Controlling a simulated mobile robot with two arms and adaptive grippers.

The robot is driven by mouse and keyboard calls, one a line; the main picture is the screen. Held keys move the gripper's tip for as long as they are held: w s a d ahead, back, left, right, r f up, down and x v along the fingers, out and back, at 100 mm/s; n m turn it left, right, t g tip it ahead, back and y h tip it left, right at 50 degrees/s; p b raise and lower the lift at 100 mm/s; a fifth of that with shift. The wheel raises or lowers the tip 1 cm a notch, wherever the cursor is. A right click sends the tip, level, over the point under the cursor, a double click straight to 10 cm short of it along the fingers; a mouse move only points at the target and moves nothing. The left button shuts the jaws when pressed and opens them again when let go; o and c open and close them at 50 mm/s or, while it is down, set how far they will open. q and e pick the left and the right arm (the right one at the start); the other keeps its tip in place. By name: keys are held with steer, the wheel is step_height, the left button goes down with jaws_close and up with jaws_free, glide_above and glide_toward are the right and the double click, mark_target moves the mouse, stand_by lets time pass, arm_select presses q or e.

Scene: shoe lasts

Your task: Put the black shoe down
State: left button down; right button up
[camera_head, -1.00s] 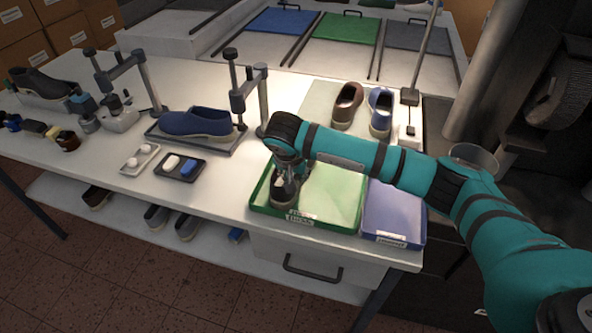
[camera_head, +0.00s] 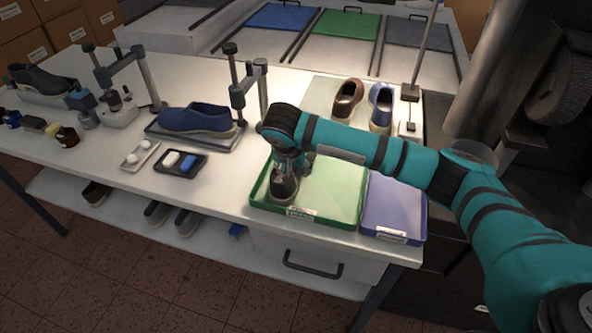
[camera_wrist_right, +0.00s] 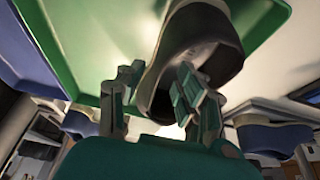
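The black shoe (camera_head: 285,190) is at the left end of the green tray (camera_head: 335,222), below my right gripper (camera_head: 288,163). It seems to rest on the tray floor, its pale sole edge toward the front. In the right wrist view the shoe (camera_wrist_right: 215,62) fills the upper middle, against the green tray (camera_wrist_right: 85,50). The wrist hides part of the shoe in the head view. My left gripper is not in view.
A blue tray (camera_head: 395,215) adjoins the green tray on the right. The green tray's right half is empty. A blue shoe (camera_head: 195,118) sits on a stand at left. A brown shoe (camera_head: 348,98) and another blue shoe (camera_head: 381,105) stand behind my arm. A small dark tray (camera_head: 181,163) lies left.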

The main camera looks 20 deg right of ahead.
steer(key=b+v, duration=0.2)
steer(key=v, duration=0.8)
steer(key=shift+r, duration=0.35)
